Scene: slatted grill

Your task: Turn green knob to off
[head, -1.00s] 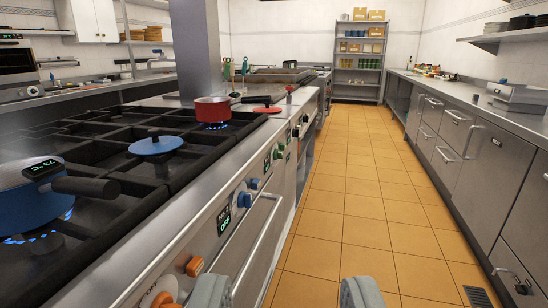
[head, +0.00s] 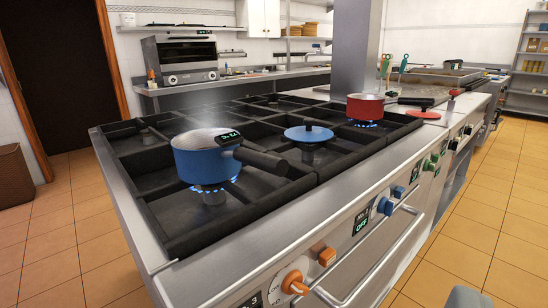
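Two green knobs sit on the stove's front panel, right of centre: the nearer green knob (head: 428,166) and, just beyond it, another green knob (head: 435,156). Both are small here, and their pointer settings cannot be read. A small display beside them is too small to read. One rounded grey tip of my gripper (head: 468,297) shows at the bottom edge, right of the oven handle and well nearer to me than the green knobs. It touches no knob. The rest of the gripper is outside the picture, so its opening cannot be judged.
Orange knobs (head: 327,256) and blue knobs (head: 385,206) lie nearer along the panel. The oven handle (head: 370,258) sticks out below them. A steaming blue pot (head: 196,163) and a red pan (head: 364,107) stand over flames. Tiled floor (head: 480,215) is free at right.

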